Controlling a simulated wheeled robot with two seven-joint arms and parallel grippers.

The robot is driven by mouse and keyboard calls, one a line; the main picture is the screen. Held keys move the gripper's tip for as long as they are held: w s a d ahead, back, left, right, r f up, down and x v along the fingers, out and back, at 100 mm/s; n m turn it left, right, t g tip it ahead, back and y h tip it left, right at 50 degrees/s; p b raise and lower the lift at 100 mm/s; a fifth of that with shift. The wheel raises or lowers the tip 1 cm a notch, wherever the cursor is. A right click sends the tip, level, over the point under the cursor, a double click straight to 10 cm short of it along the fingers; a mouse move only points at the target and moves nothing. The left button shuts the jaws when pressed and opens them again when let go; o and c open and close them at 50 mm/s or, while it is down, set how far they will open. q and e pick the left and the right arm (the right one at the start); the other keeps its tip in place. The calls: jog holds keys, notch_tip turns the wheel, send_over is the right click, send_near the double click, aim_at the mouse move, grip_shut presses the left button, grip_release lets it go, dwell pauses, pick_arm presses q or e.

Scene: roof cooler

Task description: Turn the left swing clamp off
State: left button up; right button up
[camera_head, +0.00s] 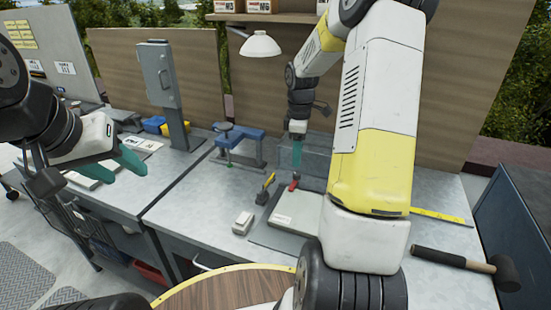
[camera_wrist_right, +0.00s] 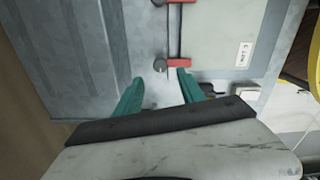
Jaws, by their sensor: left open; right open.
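The left swing clamp (camera_head: 294,183) shows a red handle at the back edge of a pale panel (camera_head: 297,215) in the head view. In the right wrist view, this clamp (camera_wrist_right: 179,64) has a red arm and a grey round end, just beyond the fingertips. A second red clamp (camera_wrist_right: 181,2) shows at that view's top edge. My right gripper (camera_head: 297,153) points down above the left clamp, fingers apart in the wrist view (camera_wrist_right: 160,78), with nothing visibly held. My left gripper (camera_head: 128,158) is open and empty at the far left. My right arm hides part of the bench.
A yellow-and-black handled tool (camera_head: 265,188) and a small white box (camera_head: 242,222) lie left of the panel. A blue vise (camera_head: 238,137) stands farther back. A mallet (camera_head: 480,265) lies at the right. The front bench strip is mostly clear.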

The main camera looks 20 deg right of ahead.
aim_at(297, 173)
notch_tip(297, 173, down, 7)
jog(key=shift+r, duration=0.1)
dwell(0.3)
grip_shut()
